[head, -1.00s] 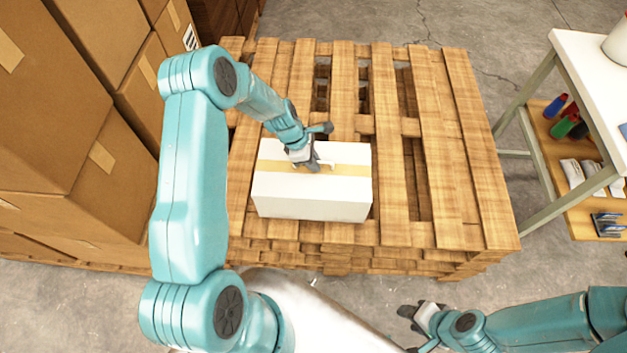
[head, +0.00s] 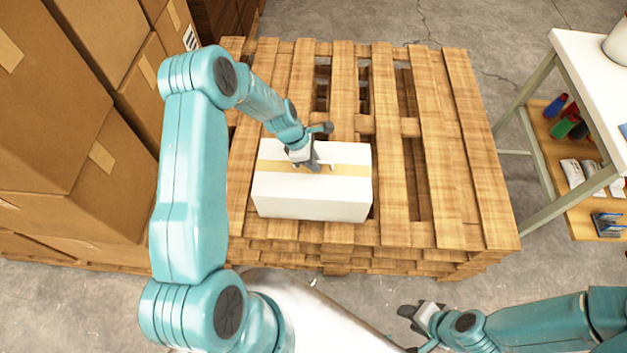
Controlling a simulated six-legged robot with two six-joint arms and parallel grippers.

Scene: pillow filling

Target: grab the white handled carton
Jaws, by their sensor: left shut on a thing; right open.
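The white handled carton (head: 310,195) sits on the wooden pallet stack (head: 455,200), near its front left. A tan tape strip runs across its top, and a small white handle (head: 328,167) shows there. My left gripper (head: 315,166) is at the top of the carton, shut on the handle. Its fingers hide part of the handle and tape. The carton looks level and appears to rest on the slats. My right gripper (head: 408,318) is open and empty, low in front of the pallets, well apart from the carton.
Brown cardboard boxes (head: 60,120) are stacked high along the left, close to my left arm. A white-topped table (head: 595,80) with a lower shelf of bottles and tools (head: 575,200) stands at the right. The pallet's right half is bare.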

